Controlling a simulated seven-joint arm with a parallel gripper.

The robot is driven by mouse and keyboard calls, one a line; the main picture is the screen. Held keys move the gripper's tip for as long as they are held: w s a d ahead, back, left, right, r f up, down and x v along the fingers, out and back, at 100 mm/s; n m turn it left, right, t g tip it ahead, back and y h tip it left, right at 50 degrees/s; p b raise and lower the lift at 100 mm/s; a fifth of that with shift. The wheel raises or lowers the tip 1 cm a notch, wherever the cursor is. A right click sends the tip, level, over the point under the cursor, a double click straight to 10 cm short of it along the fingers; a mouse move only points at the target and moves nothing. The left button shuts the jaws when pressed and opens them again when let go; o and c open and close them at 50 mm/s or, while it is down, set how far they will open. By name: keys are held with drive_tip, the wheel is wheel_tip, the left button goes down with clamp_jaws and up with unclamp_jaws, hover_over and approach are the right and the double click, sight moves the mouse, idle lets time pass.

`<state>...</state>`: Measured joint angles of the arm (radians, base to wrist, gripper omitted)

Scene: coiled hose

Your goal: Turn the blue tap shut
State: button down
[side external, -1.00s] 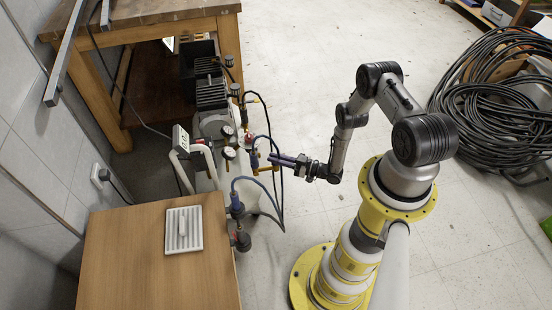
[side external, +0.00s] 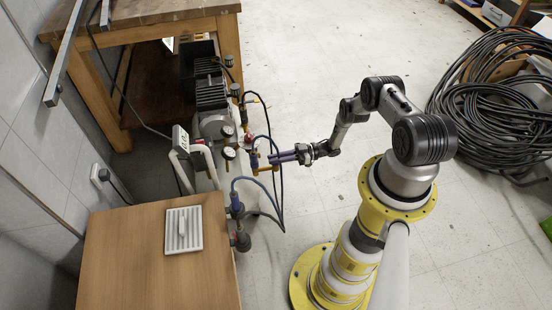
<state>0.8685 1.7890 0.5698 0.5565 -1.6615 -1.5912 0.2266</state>
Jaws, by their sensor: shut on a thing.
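The blue tap (side external: 254,161) is a small upright blue part on the brass fittings beside the compressor, in the middle of the side external view. My gripper (side external: 272,158) reaches to it from the right, with its long dark fingers roughly level. The fingers are shut on the tap at their tips. The gripped part is small and mostly hidden by the fingers, so its exact angle cannot be told.
Dark hoses (side external: 282,190) hang close around the fingers. Gauges (side external: 229,153) and a compressor (side external: 212,95) stand to the left. A wooden table (side external: 130,255) is at the front left. A coiled black hose (side external: 490,110) lies far right. The floor behind my arm is clear.

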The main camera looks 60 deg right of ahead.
drive_tip(key=shift+w, duration=0.1)
drive_tip(key=c, duration=0.9)
unclamp_jaws()
drive_tip(key=v, duration=0.7)
drive_tip(key=shift+s, duration=0.2)
drive_tip(key=shift+d+r, duration=0.1)
drive_tip(key=shift+d, duration=0.05)
